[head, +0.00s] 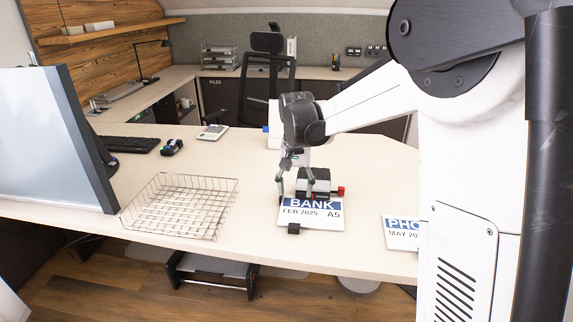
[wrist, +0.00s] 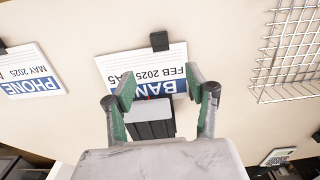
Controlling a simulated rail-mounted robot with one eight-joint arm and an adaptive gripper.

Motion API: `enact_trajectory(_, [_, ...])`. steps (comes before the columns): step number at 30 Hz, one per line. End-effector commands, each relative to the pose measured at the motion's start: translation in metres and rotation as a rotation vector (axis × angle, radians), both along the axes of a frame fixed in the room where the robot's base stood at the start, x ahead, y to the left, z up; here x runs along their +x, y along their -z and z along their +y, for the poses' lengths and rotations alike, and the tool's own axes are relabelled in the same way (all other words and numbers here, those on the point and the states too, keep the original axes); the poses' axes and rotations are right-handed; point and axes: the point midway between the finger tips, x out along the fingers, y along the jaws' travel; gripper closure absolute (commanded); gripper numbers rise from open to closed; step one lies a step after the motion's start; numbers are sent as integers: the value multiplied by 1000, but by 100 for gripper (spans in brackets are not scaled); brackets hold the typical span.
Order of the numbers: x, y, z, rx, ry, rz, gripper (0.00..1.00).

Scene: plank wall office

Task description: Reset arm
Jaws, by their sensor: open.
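My gripper (head: 295,189) hangs low over the desk at the far edge of the BANK FEB 2025 A5 card (head: 311,212). In the wrist view my gripper (wrist: 161,98) has its two fingers spread wide, with nothing clamped between them. The white card with its blue BANK band (wrist: 144,69) lies flat beyond the fingertips. A dark block-shaped device (wrist: 150,121) shows between the fingers; in the head view this device (head: 318,183) has a red knob and sits partly behind my gripper. I cannot tell whether the fingers touch the card.
A wire basket (head: 181,205) stands left of the card, empty. A PHONE card (head: 400,233) lies to the right near the front edge. A small black clip (head: 294,228) is at the BANK card's near edge. A monitor (head: 55,135) stands far left.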

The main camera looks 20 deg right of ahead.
Motion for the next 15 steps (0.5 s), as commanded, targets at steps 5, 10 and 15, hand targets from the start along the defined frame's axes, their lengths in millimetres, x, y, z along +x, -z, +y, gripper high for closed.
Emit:
enact_trajectory(5, [-5, -6, 0, 0, -7, -11, 49])
enact_trajectory(10, [-30, -29, 2, -2, -39, -61, 49])
enact_trajectory(15, [-64, -55, 5, -7, -85, -134, 49])
